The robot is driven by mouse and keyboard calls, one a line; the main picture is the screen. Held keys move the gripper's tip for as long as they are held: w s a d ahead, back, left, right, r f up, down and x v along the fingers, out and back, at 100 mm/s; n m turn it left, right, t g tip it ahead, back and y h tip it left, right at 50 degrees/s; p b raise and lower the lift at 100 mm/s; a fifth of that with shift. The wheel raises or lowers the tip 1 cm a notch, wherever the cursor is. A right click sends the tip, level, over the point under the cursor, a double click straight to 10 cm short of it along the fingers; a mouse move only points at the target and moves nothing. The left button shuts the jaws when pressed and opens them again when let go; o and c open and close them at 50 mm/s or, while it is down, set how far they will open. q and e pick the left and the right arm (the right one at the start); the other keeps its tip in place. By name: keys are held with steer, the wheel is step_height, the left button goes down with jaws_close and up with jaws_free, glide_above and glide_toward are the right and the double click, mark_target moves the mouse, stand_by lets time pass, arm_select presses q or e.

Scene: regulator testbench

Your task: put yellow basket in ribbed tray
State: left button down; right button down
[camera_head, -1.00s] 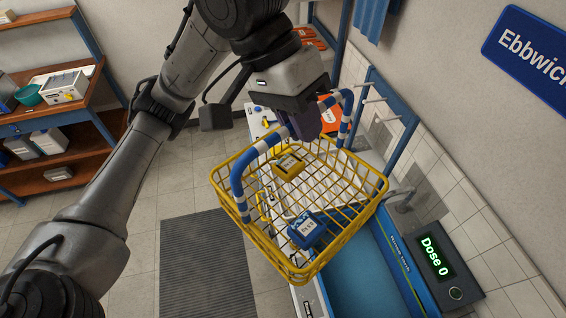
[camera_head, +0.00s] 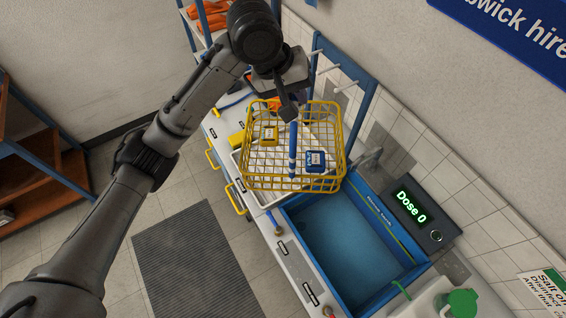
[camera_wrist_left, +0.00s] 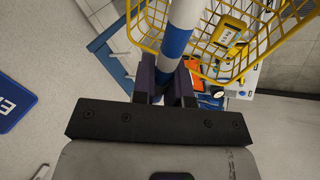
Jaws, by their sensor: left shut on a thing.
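My left gripper (camera_head: 291,112) is shut on that handle. The left wrist view also shows the gripper (camera_wrist_left: 166,80) around the banded handle (camera_wrist_left: 177,40), with the yellow basket (camera_wrist_left: 205,62) beyond. I cannot tell if the basket touches the tray. My right gripper is not in view.
A blue water-filled sink (camera_head: 345,240) lies just in front of the basket. A blue rack with pegs (camera_head: 362,100) rises behind. A green-capped container (camera_head: 460,302) is at the lower right.

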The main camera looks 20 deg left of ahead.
arm_select(q)
steer(key=w+a+f+n+t+y, duration=0.15)
steer(key=w+a+f+n, duration=0.3)
steer(key=w+f, duration=0.75)
steer(key=w+a+f+n+b, duration=0.2)
steer(key=a+f+b, duration=0.1)
steer(key=f, duration=1.5)
steer(key=shift+f+y, duration=0.4)
steer(key=shift+y, duration=0.05)
steer(key=shift+w+a+t, duration=0.1)
steer(key=shift+t, duration=0.15)
